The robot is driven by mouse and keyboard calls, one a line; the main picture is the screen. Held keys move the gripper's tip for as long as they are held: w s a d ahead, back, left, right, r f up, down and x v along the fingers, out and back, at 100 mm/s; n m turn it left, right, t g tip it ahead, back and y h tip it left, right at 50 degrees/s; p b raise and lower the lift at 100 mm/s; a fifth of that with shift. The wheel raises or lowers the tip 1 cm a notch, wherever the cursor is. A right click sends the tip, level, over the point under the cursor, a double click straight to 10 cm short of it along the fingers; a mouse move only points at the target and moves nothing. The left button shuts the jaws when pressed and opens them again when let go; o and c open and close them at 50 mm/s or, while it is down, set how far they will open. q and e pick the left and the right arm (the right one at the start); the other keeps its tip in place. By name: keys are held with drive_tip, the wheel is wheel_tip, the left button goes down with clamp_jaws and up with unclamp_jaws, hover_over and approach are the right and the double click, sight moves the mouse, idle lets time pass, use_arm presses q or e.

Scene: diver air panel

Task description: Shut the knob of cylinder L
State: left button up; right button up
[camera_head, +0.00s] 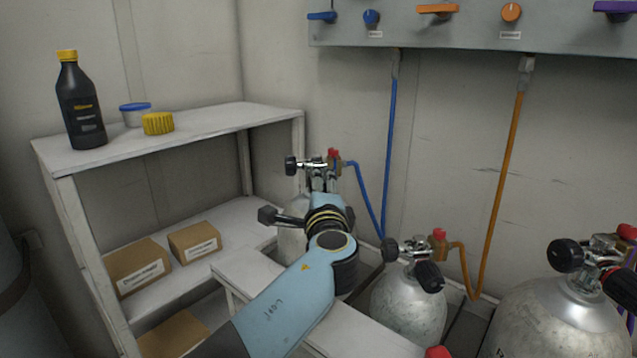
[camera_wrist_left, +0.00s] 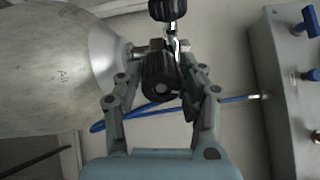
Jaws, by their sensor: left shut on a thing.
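The cylinder with the blue hose stands at the left of the row. Its grey body (camera_wrist_left: 50,65) shows in the left wrist view, and in the head view it is mostly hidden behind my arm. Its valve (camera_head: 320,163) has a black side knob (camera_head: 291,166), also seen at the top of the left wrist view (camera_wrist_left: 168,9). A second black knob (camera_wrist_left: 160,76) faces the left wrist camera. My left gripper (camera_head: 323,188) is shut on this front knob, one finger on each side. In the head view that knob is hidden. My right gripper is not in view.
An orange-hose cylinder (camera_head: 408,305) stands close to the right of my arm, and another cylinder (camera_head: 550,320) farther right. A shelf (camera_head: 190,128) with a bottle (camera_head: 80,105) and boxes is at left. The grey panel (camera_head: 470,30) hangs above.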

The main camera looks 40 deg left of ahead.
use_arm(q)
drive_tip(key=shift+m+p, duration=0.35)
drive_tip(key=shift+m, duration=0.75)
drive_tip(key=shift+m+p, duration=0.45)
drive_tip(key=shift+m, duration=0.45)
drive_tip(key=m+p, duration=0.1)
drive_tip(key=m, duration=0.2)
drive_tip(key=shift+r+m+p, duration=0.1)
drive_tip(key=shift+m+p, duration=0.85)
drive_tip(key=shift+m, duration=0.35)
drive_tip(key=shift+m+h+p, duration=0.3)
drive_tip(key=shift+m+p, duration=0.3)
drive_tip(key=shift+m, duration=0.6)
drive_tip(key=shift+d+m+p, duration=0.1)
drive_tip(key=shift+m+p, duration=0.5)
drive_tip(key=shift+m, duration=0.6)
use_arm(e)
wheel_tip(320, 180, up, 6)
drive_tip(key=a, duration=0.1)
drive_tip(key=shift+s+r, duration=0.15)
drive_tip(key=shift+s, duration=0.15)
use_arm(q)
drive_tip(key=shift+f, duration=0.2)
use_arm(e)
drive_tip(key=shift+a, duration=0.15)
use_arm(q)
drive_tip(key=o, duration=1.1)
drive_tip(key=shift+r, duration=0.1)
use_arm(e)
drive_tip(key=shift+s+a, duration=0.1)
